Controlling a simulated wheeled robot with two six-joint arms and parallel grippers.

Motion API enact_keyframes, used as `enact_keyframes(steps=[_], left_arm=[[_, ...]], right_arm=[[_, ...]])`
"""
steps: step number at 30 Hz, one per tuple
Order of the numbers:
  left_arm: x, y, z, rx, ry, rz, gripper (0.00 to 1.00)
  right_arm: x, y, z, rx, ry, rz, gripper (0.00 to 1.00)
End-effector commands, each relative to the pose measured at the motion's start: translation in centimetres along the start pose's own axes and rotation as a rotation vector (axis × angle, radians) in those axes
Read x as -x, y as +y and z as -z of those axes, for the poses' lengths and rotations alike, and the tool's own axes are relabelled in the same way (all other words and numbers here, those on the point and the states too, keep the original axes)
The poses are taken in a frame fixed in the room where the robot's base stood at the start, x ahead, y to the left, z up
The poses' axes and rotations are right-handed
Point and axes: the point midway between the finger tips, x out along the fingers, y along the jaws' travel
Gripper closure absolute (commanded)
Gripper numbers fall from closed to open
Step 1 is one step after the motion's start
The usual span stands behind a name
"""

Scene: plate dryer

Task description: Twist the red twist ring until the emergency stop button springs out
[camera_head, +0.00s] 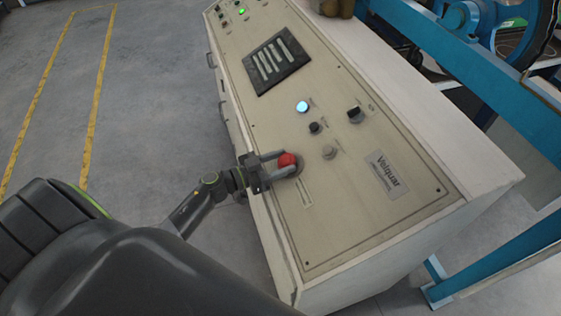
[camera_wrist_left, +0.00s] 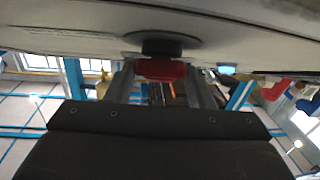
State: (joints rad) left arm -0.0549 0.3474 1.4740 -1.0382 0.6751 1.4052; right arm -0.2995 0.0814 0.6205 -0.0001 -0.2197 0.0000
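The red emergency stop button with its twist ring (camera_head: 287,160) sits on the sloped cream panel, near its lower left edge. In the left wrist view the red part (camera_wrist_left: 161,69) shows below a dark collar (camera_wrist_left: 161,47) on the panel. My left gripper (camera_head: 280,162) has its two fingers apart, one on each side of the red part. In the left wrist view the fingers (camera_wrist_left: 160,85) also flank it. I cannot tell whether they touch it. My right gripper is not in view.
The control panel (camera_head: 330,200) also carries a lit blue-white button (camera_head: 302,107), dark knobs (camera_head: 355,115), a grey knob (camera_head: 329,152), a vent grille (camera_head: 275,62) and a Velquar label (camera_head: 388,174). Blue framework (camera_head: 480,60) stands to the right. Open floor (camera_head: 150,90) lies left.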

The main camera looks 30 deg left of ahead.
Motion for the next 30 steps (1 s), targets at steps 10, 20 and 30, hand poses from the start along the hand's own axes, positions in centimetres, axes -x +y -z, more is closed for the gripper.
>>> enact_keyframes(steps=[10,20,30], left_arm=[[0.0,-0.1,0.0,-0.007,-0.001,-0.010,0.74],[0.0,-0.4,-0.1,-0.089,0.000,-0.152,0.74],[-0.1,-0.7,-0.2,-0.221,0.000,-0.378,0.74]], right_arm=[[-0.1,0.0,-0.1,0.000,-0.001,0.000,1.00],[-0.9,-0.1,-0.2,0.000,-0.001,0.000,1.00],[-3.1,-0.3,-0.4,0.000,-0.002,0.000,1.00]])
